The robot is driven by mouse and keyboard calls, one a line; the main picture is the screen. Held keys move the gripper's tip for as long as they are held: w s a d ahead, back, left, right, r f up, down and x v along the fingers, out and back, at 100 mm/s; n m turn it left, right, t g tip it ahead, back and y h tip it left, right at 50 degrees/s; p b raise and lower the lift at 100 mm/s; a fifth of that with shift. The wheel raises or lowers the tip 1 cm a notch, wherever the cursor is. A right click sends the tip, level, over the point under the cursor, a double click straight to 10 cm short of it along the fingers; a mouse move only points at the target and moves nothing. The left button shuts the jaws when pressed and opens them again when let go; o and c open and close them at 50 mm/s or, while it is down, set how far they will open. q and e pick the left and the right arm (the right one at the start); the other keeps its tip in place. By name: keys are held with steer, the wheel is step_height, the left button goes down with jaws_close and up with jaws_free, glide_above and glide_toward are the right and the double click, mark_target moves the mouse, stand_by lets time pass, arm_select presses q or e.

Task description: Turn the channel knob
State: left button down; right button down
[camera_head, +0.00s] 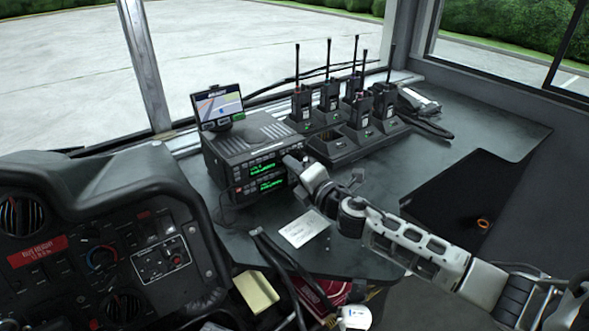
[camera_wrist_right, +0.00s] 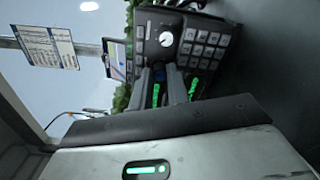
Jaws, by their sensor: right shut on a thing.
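The radio unit (camera_head: 250,140) is a black box on the dashboard shelf, with green displays on its front panel. My right gripper (camera_head: 294,161) is at the right end of that panel and hides the channel knob there in the head view. In the right wrist view my fingers (camera_wrist_right: 170,72) reach to the panel, close together, shut on the channel knob; the knob itself is mostly hidden between them. A round white dial with a dark pointer (camera_wrist_right: 166,39) shows just beyond the fingertips. My left gripper is not in view.
A keypad (camera_wrist_right: 205,45) is beside the dial. Several handheld radios (camera_head: 329,96) stand in a charger (camera_head: 345,148) behind my right gripper. A small map screen (camera_head: 218,106) sits on the radio unit. A white card (camera_head: 303,229) lies on the shelf in front.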

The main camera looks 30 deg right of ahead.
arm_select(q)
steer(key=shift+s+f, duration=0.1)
arm_select(e)
steer(key=shift+m, duration=0.9)
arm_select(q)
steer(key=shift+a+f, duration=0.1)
arm_select(e)
steer(key=c, duration=1.6)
jaws_free()
steer(key=s, duration=0.4)
steer(key=s+d+b, duration=0.1)
steer(key=s, duration=0.4)
steer(key=s+d, duration=0.1)
steer(key=s, duration=0.4)
steer(key=shift+b, duration=0.3)
steer(key=shift+s+r, duration=0.2)
steer(key=shift+s, duration=0.7)
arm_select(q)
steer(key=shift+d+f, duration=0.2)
